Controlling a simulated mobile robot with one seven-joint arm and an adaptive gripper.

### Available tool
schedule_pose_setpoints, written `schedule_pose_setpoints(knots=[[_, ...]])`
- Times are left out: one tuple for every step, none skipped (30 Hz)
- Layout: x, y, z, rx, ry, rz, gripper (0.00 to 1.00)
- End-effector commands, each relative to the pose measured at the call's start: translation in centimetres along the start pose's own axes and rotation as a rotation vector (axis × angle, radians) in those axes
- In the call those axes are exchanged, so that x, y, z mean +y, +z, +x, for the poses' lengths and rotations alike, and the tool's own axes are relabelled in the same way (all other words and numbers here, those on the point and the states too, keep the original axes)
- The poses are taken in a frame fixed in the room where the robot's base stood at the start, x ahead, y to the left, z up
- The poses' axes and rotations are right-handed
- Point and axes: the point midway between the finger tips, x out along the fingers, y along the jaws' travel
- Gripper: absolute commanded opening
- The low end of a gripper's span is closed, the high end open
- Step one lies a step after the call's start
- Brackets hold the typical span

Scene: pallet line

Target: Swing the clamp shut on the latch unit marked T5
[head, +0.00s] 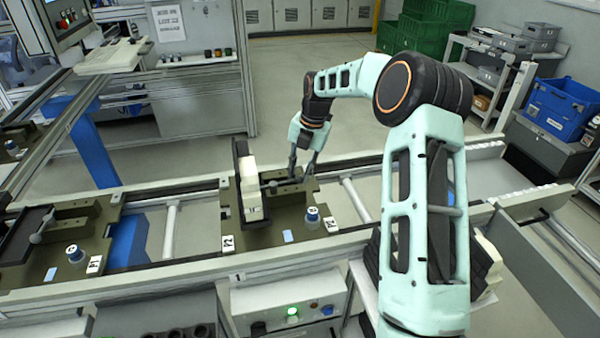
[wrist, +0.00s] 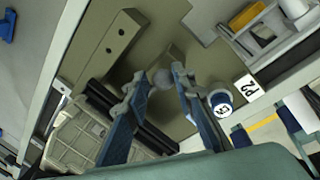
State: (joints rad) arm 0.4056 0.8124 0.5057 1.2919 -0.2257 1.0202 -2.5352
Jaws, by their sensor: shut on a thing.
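My gripper (head: 300,171) reaches down over the P2 pallet (head: 270,237). In the wrist view, my gripper (wrist: 160,76) has its two fingers on either side of a grey ball knob (wrist: 160,79), shut on it. In the head view the knob is hard to make out between the fingers. Beside it stands a black frame (head: 238,160) with a cream block (head: 250,190), which also shows in the wrist view as a cream housing (wrist: 82,138). A blue and white round marker (head: 312,213) sits on the pallet; its print is too small to read surely.
A second pallet marked P1 (head: 92,264) lies to the left on the same conveyor, with its own ball-ended lever (head: 36,238) and round marker (head: 75,253). Conveyor rails (head: 170,275) run along the front. A control box (head: 290,305) stands below. The conveyor's right end looks clear.

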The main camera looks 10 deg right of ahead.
Motion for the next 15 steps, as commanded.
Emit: schedule_pose_setpoints(knots=[[0.71, -0.6, 0.16, 0.011, 0.008, -0.01, 0.0], [0.71, -0.61, 0.16, 0.011, 0.008, -0.01, 0.0], [0.72, -0.6, 0.16, 0.011, 0.008, -0.01, 0.28], [0.71, -0.59, 0.16, 0.01, 0.008, -0.009, 0.31], [0.69, -0.56, 0.15, 0.01, 0.007, -0.009, 0.34], [0.65, -0.52, 0.14, 0.009, 0.007, -0.008, 0.39], [0.61, -0.48, 0.13, 0.008, 0.006, -0.007, 0.42], [0.56, -0.44, 0.12, 0.007, 0.006, -0.007, 0.43], [0.5, -0.38, 0.11, 0.006, 0.005, -0.006, 0.43], [0.46, -0.35, 0.09, 0.006, 0.005, -0.005, 0.43], [0.42, -0.31, 0.08, 0.005, 0.005, -0.005, 0.43], [0.37, -0.27, 0.07, 0.004, 0.004, -0.004, 0.43], [0.35, -0.25, 0.06, 0.004, 0.004, -0.003, 0.43], [0.32, -0.22, 0.05, 0.003, 0.004, -0.003, 0.43], [0.3, -0.2, 0.01, 0.003, 0.004, -0.003, 0.43]])
